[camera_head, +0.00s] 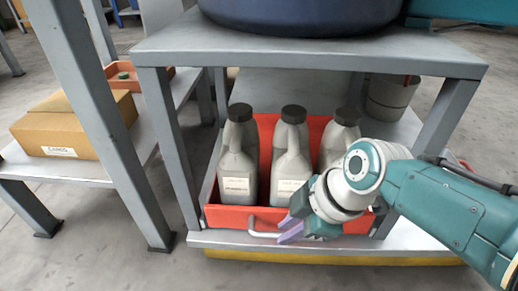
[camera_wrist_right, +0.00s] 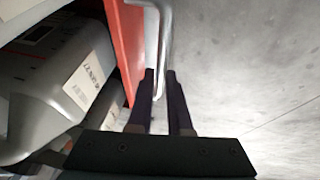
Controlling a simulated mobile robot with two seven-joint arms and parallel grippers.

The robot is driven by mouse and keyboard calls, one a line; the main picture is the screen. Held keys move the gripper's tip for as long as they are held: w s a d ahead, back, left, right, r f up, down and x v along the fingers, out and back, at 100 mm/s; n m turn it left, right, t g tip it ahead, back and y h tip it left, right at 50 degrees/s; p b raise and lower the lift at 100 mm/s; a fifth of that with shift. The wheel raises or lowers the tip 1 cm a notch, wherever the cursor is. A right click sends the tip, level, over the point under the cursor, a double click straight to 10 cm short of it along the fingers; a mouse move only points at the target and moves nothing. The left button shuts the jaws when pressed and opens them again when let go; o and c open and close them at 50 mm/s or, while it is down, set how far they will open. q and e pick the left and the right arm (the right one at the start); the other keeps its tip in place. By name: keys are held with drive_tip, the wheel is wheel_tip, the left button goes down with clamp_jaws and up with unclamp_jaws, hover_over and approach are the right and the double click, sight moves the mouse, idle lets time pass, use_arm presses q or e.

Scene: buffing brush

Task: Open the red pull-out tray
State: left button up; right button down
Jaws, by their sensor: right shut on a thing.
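The red pull-out tray (camera_head: 224,217) sits on the lower shelf of a grey metal table, its front panel near the shelf's front edge. It carries several grey bottles with dark caps. A pale bar handle (camera_head: 262,234) sticks out from the tray's front. My right gripper (camera_head: 284,231) is shut on the handle near its right part. In the right wrist view the dark fingers (camera_wrist_right: 160,78) close around the metal handle (camera_wrist_right: 164,35), with the red front (camera_wrist_right: 126,40) at left. My right arm hides the tray's right front corner. My left gripper is out of view.
A large dark blue drum (camera_head: 300,12) stands on the table top (camera_head: 180,48). A grey bucket (camera_head: 392,92) stands at the back right of the lower shelf. A side table at left holds a cardboard box (camera_head: 70,128). The floor in front is clear.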

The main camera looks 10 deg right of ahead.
drive_tip(key=s+a+p, duration=0.3)
drive_tip(key=s+p, duration=0.3)
drive_tip(key=s, duration=0.7)
drive_tip(key=s+a+p, duration=0.4)
drive_tip(key=s+p, duration=0.2)
drive_tip(key=s, duration=0.7)
drive_tip(key=shift+s+a, duration=0.2)
drive_tip(key=shift+a, duration=0.1)
drive_tip(key=c, duration=0.8)
unclamp_jaws()
drive_tip(key=shift+c, duration=0.2)
